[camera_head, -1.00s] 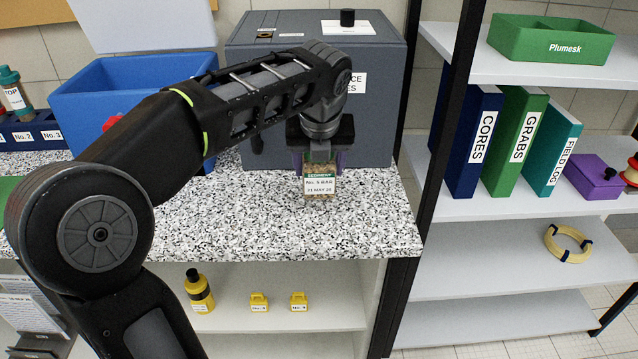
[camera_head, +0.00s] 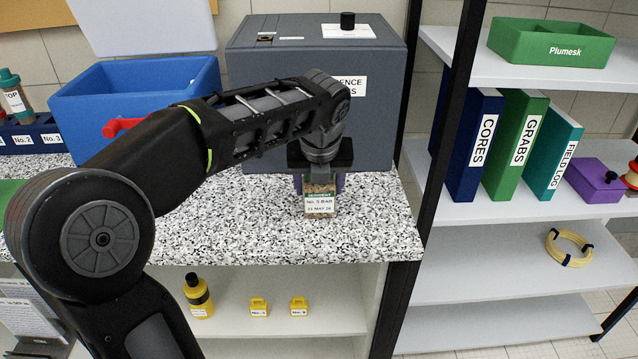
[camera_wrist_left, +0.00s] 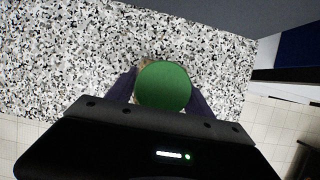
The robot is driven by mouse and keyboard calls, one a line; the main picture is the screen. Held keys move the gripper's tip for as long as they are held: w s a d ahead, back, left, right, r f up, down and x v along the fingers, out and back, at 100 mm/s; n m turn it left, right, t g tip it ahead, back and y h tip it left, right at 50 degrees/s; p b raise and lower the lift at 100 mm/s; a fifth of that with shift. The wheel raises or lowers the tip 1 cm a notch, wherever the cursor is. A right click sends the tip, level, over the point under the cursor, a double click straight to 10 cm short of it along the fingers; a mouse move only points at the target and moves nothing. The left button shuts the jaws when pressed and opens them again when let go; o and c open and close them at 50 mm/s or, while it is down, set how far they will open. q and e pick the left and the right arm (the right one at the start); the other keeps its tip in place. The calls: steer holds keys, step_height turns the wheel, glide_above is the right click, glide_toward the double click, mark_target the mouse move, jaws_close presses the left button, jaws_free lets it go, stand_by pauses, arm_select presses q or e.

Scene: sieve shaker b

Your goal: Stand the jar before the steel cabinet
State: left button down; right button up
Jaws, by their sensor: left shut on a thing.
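The jar (camera_head: 320,204) is a small clear-sided jar of brownish sediment with a white and green label. It is upright over the speckled counter, in front of the grey steel cabinet (camera_head: 375,130). I cannot tell for certain whether its base touches the counter. My left gripper (camera_head: 320,184) is shut on the jar from above, its purple fingers on either side. In the left wrist view the jar's green lid (camera_wrist_left: 163,86) shows between the fingers. The lid is hidden by the gripper in the head view. My right gripper is not in view.
The speckled counter (camera_head: 240,225) is clear around the jar. A blue bin (camera_head: 130,95) stands at the left. A black shelf post (camera_head: 450,130) rises just right of the counter, with binders (camera_head: 520,145) beyond. A yellow bottle (camera_head: 198,296) stands on the shelf below.

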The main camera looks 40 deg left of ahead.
arm_select(q)
steer(key=shift+c, duration=2)
jaws_free()
steer(key=shift+r, duration=0.1)
steer(key=shift+r, duration=0.2)
steer(key=p+v, duration=0.1)
steer(key=v, duration=1)
steer(key=shift+s+r, duration=0.15)
steer(key=shift+r, duration=0.2)
